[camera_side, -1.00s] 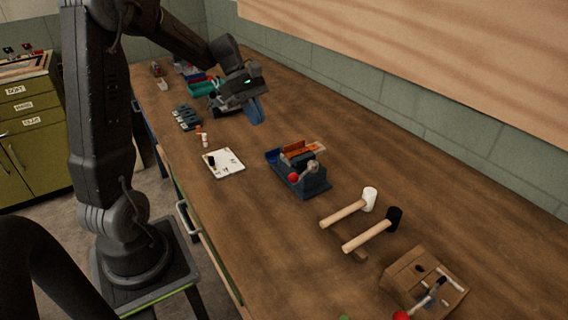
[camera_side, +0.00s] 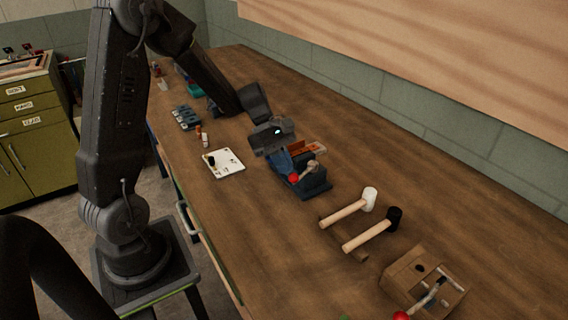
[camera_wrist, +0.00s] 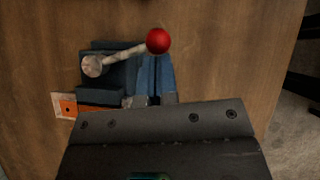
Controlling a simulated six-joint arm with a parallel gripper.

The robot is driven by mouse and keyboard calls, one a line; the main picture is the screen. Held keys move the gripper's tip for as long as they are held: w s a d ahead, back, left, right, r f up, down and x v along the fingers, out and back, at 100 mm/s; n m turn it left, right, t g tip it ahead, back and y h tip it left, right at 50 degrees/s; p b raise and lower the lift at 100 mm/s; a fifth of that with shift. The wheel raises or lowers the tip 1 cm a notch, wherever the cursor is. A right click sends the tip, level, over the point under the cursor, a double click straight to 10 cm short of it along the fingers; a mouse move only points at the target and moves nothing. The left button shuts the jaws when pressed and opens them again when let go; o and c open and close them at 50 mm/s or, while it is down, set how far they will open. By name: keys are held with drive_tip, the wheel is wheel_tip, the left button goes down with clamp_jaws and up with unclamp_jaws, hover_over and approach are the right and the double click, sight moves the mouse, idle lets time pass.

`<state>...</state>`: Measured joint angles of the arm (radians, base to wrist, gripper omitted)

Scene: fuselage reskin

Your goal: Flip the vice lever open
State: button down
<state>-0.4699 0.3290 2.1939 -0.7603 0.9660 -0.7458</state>
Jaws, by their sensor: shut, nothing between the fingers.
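The blue-grey vice (camera_side: 316,186) stands on the bench, and its body (camera_wrist: 110,76) also shows in the wrist view. Its metal lever (camera_side: 308,171) ends in a red ball (camera_side: 293,178). In the wrist view the lever (camera_wrist: 122,54) runs from a round pivot up to the right, to the red ball (camera_wrist: 158,41). My gripper (camera_side: 284,170) is shut and empty, its blue fingers pointing down just behind the ball. In the wrist view the fingertips (camera_wrist: 155,62) lie just below the ball. I cannot tell whether they touch it. My gripper hides part of the vice.
An orange piece (camera_side: 306,148) sits at the vice. Two mallets (camera_side: 347,212) (camera_side: 371,233) lie to the right on a wooden rest. A wooden box (camera_side: 423,284) stands at the front right.

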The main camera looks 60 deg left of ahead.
sight(297, 179)
drive_tip(key=shift+d+n+t, duration=0.4)
drive_tip(key=shift+d+n, duration=0.05)
drive_tip(key=shift+n, duration=0.05)
idle(0.4)
drive_tip(key=shift+w+d+n, duration=0.15)
drive_tip(key=shift+d+n, duration=0.05)
drive_tip(key=shift+d, duration=0.55)
drive_tip(key=shift+w+d+n, duration=0.1)
drive_tip(key=shift+d+n, duration=0.1)
drive_tip(key=shift+d, duration=0.5)
drive_tip(key=shift+w+d+n+t, duration=0.1)
drive_tip(key=shift+d+n+t, duration=0.3)
drive_tip(key=shift+n, duration=0.1)
drive_tip(key=w+d+n+t+y, duration=0.1)
drive_tip(key=w+d+n, duration=0.2)
drive_tip(key=w+d, duration=0.1)
drive_tip(key=shift+w+t, duration=0.3)
drive_tip(key=shift+w, duration=0.35)
